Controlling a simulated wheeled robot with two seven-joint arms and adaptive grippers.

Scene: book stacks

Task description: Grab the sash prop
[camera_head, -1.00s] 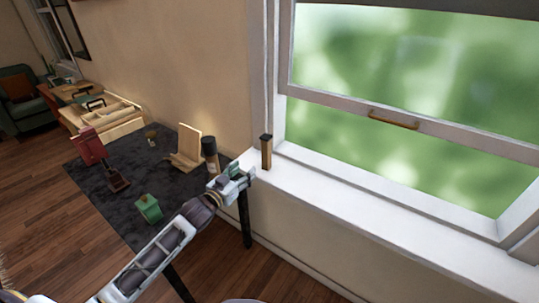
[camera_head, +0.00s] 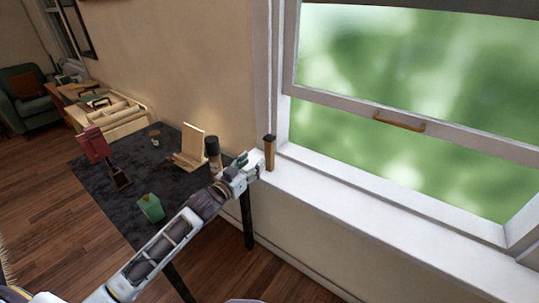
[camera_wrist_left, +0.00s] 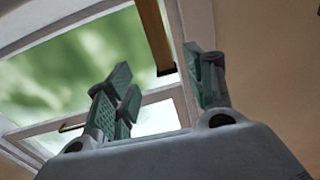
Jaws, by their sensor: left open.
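The sash prop (camera_head: 269,154) is a short wooden post with a black cap. It stands upright on the white window sill (camera_head: 345,196), at the sill's left end beside the window frame. My left gripper (camera_head: 254,164) is open just left of the prop, close to its lower part; the head view does not show clearly whether they touch. In the left wrist view, the prop (camera_wrist_left: 154,32) comes in from the top, beyond and between the spread green-padded fingers (camera_wrist_left: 165,88), with nothing held. My right gripper is not in view.
The raised window sash (camera_head: 400,122) has a brass handle. Left of the sill, a dark table (camera_head: 110,190) holds a wooden stand (camera_head: 190,147), a dark cylinder (camera_head: 212,150), a green box (camera_head: 151,208) and a red object (camera_head: 95,145). The sill right of the prop is clear.

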